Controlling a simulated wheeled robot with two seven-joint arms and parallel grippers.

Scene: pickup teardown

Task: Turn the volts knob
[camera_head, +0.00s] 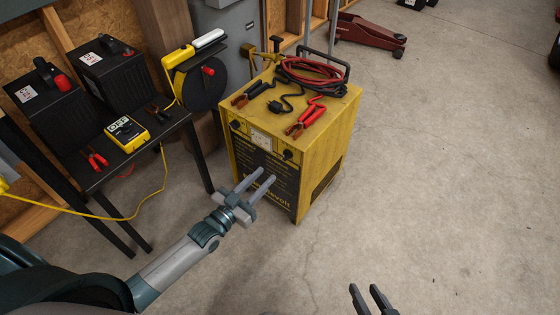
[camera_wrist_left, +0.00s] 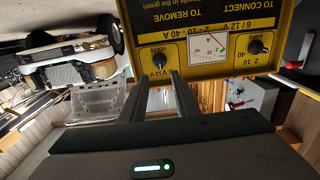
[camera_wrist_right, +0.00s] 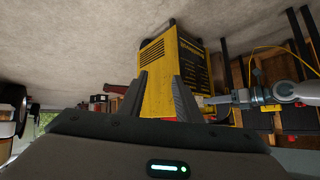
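The yellow battery charger (camera_head: 318,130) stands on the floor, with two black knobs on its front panel. The volts knob (camera_head: 287,154) is the right one in the head view. In the left wrist view, which is upside down, the volts knob (camera_wrist_left: 159,59) shows just beyond my left fingertips. My left gripper (camera_head: 264,174) is open and empty in front of the panel, apparently a little below the volts knob and not visibly touching it. My right gripper (camera_head: 365,288) is open and empty, low and away from the charger; its fingers also show in the right wrist view (camera_wrist_right: 160,78).
The amps knob (camera_head: 236,125) and a meter (camera_head: 261,137) share the panel. Red and black cables (camera_head: 310,77) and clamps lie on the charger's top. A black table (camera_head: 142,152) with batteries and a yellow multimeter (camera_head: 127,133) stands left.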

